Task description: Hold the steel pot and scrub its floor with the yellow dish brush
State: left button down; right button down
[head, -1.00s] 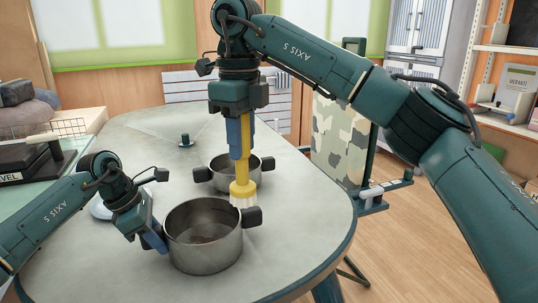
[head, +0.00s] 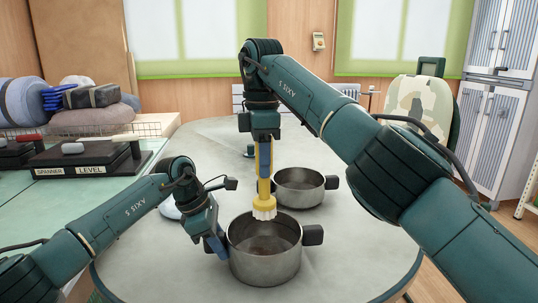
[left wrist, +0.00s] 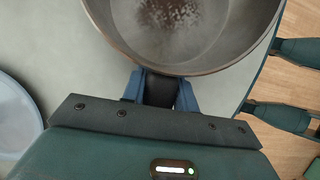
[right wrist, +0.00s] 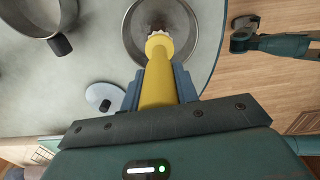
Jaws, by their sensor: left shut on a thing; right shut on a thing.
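The steel pot (head: 262,268) stands upright at the near side of the table, with a dark handle (head: 313,235) at its right. A brown stain (left wrist: 168,14) marks its floor. My left gripper (head: 217,246) is shut on the pot's left handle, which the fingers mostly hide. My right gripper (head: 263,165) is shut on the yellow dish brush (head: 264,192), held upright with the pale bristles (head: 264,214) down. In the head view the bristles overlap the pot's far rim. The right wrist view shows them over the pot's opening (right wrist: 133,30), apparently above its floor.
A second steel pot (head: 298,190) stands just behind on the table (head: 350,250). A lid-like disc (right wrist: 104,95) with a dark knob lies behind to the left. A pale plate (left wrist: 17,108) lies left of the pots. The table's right side is clear.

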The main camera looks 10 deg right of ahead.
aim_at(259, 213)
jog(key=shift+m, duration=0.3)
jog(key=shift+f, duration=0.1)
jog(key=shift+f, duration=5.4)
jog(key=shift+f, duration=0.6)
jog(key=shift+d, duration=0.1)
jog(key=shift+d, duration=0.65)
jog(key=shift+f, duration=0.1)
jog(key=shift+a, duration=0.15)
jog(key=shift+a, duration=1.05)
